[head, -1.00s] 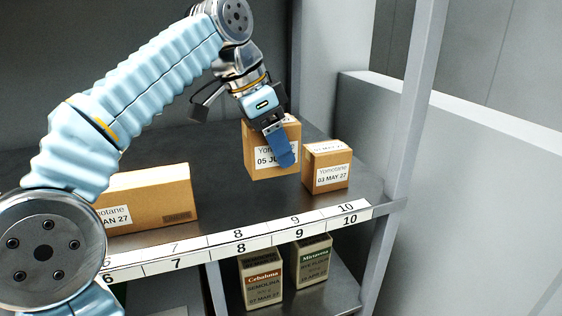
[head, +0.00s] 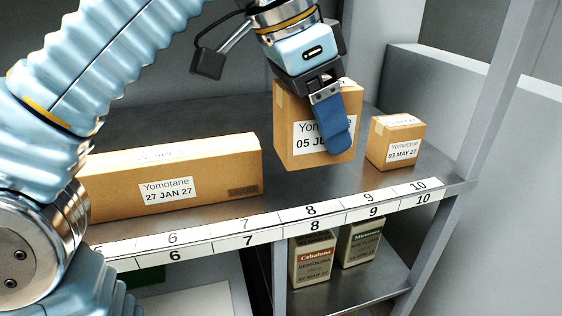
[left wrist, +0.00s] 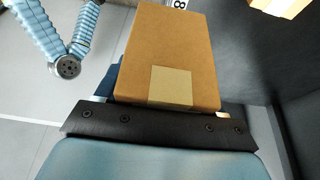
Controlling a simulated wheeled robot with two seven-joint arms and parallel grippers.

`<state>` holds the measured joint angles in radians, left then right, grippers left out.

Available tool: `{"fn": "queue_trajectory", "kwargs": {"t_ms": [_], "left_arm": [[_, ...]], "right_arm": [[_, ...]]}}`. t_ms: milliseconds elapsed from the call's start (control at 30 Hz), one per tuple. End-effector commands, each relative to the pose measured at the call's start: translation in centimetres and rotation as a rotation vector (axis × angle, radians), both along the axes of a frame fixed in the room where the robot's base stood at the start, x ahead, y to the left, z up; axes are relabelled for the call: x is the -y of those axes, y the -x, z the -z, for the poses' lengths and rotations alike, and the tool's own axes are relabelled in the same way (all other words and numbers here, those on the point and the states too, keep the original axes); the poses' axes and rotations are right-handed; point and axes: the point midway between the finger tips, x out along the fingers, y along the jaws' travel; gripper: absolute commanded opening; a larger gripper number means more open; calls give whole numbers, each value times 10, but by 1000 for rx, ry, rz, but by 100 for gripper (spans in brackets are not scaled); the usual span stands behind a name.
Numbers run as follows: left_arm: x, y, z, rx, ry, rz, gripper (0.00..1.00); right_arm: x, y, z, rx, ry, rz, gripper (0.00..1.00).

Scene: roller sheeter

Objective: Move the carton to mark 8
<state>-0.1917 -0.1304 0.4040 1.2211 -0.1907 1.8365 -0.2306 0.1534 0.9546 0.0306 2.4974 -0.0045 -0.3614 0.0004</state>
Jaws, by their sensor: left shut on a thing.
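The carton (head: 287,135) is a brown box with a white label that reads Yomotane and a partly covered date starting 05. My left gripper (head: 326,118) is shut on it from above, with one blue finger across its front. It hangs over the shelf behind the label strip, roughly in line with mark 8 (head: 311,210). I cannot tell how far its base is above the shelf. In the left wrist view the carton (left wrist: 170,50) fills the jaws, tape strip towards me, and a mark 8 label (left wrist: 179,3) shows beyond it. My right gripper is out of view.
A small carton (head: 395,143) dated 03 MAY 27 stands just right. A long carton (head: 215,170) dated 27 JAN 27 lies to the left. Two packs (head: 312,262) stand on the shelf below. A grey upright post (head: 480,120) bounds the right.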

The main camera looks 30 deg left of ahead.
Motion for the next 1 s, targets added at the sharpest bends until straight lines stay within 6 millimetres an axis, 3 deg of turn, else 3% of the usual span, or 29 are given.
{"fn": "queue_trajectory", "kwargs": {"t_ms": [200,333,567,700,833,1000], "left_arm": [[-43,-47,29,-4,1,-6,33],[-57,-62,55,-3,0,-5,33],[-67,-74,72,-2,0,-1,33],[-78,-86,92,-3,1,-3,33],[-77,-85,114,-1,-1,0,33],[-77,-85,119,1,1,0,33]], "right_arm": [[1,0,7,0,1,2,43],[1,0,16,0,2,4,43],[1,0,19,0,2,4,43],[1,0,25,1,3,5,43],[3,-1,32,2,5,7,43],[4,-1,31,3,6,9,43]]}}
